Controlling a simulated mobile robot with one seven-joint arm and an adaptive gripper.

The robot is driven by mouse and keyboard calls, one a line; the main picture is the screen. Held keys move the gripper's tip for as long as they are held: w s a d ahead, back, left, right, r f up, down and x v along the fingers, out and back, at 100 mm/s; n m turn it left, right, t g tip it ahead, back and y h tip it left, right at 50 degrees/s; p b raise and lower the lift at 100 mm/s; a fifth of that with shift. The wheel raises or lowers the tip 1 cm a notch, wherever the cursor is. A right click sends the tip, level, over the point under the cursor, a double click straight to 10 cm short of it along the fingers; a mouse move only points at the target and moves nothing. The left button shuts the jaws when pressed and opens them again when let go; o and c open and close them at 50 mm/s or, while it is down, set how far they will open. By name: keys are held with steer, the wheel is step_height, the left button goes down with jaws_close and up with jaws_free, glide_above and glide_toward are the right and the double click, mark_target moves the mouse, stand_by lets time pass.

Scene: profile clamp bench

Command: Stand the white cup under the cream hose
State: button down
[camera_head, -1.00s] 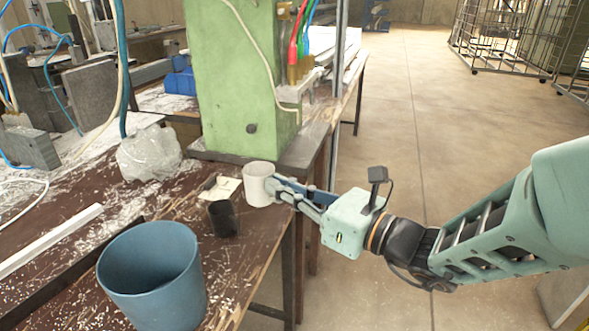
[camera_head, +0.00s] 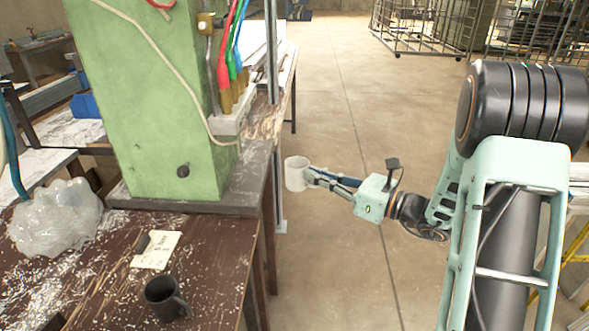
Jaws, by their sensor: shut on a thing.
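The white cup (camera_head: 294,174) is upright, held off the right edge of the bench with the floor behind it. My gripper (camera_head: 308,178) is shut on the cup from the right. The cream hose (camera_head: 172,62) runs down the front of the green machine (camera_head: 150,110) and curves right, ending near the small ledge (camera_head: 228,123) at the machine's right side. The cup is to the right of the hose end and lower in the picture, apart from it.
A black mug (camera_head: 165,298) and a paper card (camera_head: 157,249) are on the brown bench (camera_head: 215,265) in front of the machine. A crumpled clear plastic bag (camera_head: 58,222) lies at the left. Red, green and blue hoses (camera_head: 232,58) hang above the ledge.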

mark_target(292, 182)
steer(key=shift+w+a+f+b, duration=0.2)
steer(key=shift+a+f, duration=0.2)
steer(key=shift+a, duration=0.8)
steer(key=shift+w+a+f+b, duration=0.25)
steer(key=shift+a+f, duration=0.15)
steer(key=shift+a, duration=0.75)
steer(key=shift+w+a+f+b, duration=0.2)
steer(key=shift+a+f, duration=0.2)
steer(key=shift+a, duration=0.8)
steer(key=a+b, duration=0.1)
steer(key=a, duration=0.6)
steer(key=shift+w+f, duration=0.15)
steer(key=shift+f, duration=0.05)
steer(key=shift+w+d, duration=0.1)
steer(key=shift+w, duration=0.05)
steer(key=shift+f+b, duration=0.35)
steer(key=c, duration=2)
jaws_free()
steer(key=shift+c, duration=0.2)
